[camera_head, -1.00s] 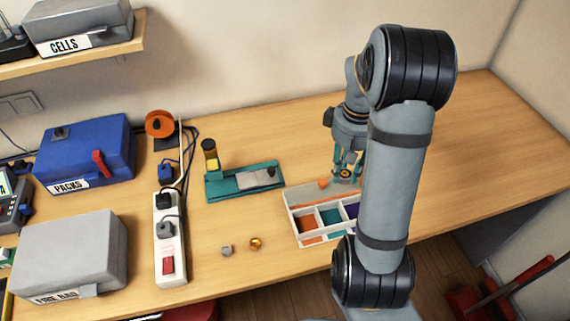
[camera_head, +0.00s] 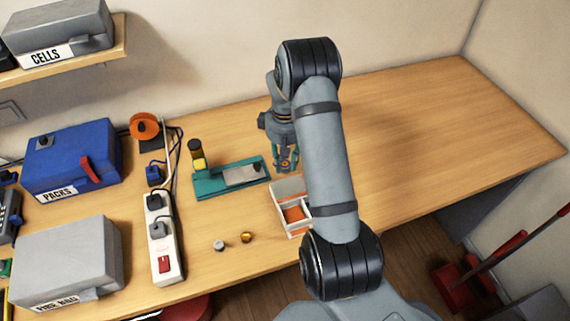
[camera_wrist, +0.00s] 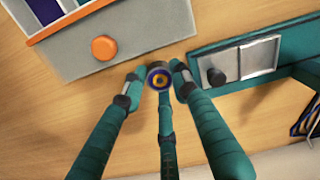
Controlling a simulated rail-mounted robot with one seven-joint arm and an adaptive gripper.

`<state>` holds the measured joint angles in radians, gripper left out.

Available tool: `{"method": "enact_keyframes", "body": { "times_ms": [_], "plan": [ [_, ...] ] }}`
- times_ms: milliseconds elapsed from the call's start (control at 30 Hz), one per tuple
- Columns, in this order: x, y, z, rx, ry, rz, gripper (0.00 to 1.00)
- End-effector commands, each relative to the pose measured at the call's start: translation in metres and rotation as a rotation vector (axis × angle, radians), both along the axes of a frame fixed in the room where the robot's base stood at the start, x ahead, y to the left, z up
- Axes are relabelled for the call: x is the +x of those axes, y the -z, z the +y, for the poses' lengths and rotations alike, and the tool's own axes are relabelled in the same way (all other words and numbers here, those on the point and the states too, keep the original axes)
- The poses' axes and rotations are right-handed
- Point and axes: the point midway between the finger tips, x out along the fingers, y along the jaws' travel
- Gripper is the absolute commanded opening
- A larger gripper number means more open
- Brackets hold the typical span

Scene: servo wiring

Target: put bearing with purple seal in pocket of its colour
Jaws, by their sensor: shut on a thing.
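My gripper (camera_wrist: 158,80) is shut on a small bearing with a purple-blue ring and a gold centre (camera_wrist: 160,79), held between its teal fingers. In the head view my gripper (camera_head: 286,160) is beyond the far end of the pale sorting tray (camera_head: 287,187). My arm hides much of the tray there, leaving an orange pocket (camera_head: 295,213) visible. In the wrist view the tray (camera_wrist: 145,40) is at the upper left, with a purple pocket (camera_wrist: 42,10) partly in view. The bearing is apart from the pockets.
An orange round piece (camera_wrist: 104,48) sits on the tray's flat end. A teal fixture with a grey plate and black knob (camera_head: 215,187) stands close left of my gripper. Two small parts, grey (camera_head: 219,245) and gold (camera_head: 246,237), lie in front. The bench at right is clear.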

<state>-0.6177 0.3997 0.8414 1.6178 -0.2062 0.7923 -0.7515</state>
Motion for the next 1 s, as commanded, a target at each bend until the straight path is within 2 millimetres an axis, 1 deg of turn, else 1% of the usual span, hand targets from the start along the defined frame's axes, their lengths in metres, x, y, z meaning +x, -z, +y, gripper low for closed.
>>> {"method": "enact_keyframes", "body": {
  "times_ms": [100, 200, 500, 633, 667, 933, 1000],
  "plan": [
    [-0.002, 0.016, 0.0, -0.001, -0.001, 0.004, 0.0],
    [-0.001, 0.026, 0.0, -0.001, 0.0, 0.002, 0.0],
    [0.0, 0.029, 0.0, 0.0, 0.0, 0.0, 0.0],
    [0.0, 0.034, 0.0, 0.0, -0.001, 0.0, 0.0],
    [-0.001, 0.032, 0.0, 0.0, -0.001, 0.0, 0.3],
    [-0.001, 0.032, -0.001, -0.001, -0.001, 0.001, 0.46],
    [-0.001, 0.032, 0.0, -0.001, -0.001, 0.001, 0.47]
  ]
}}
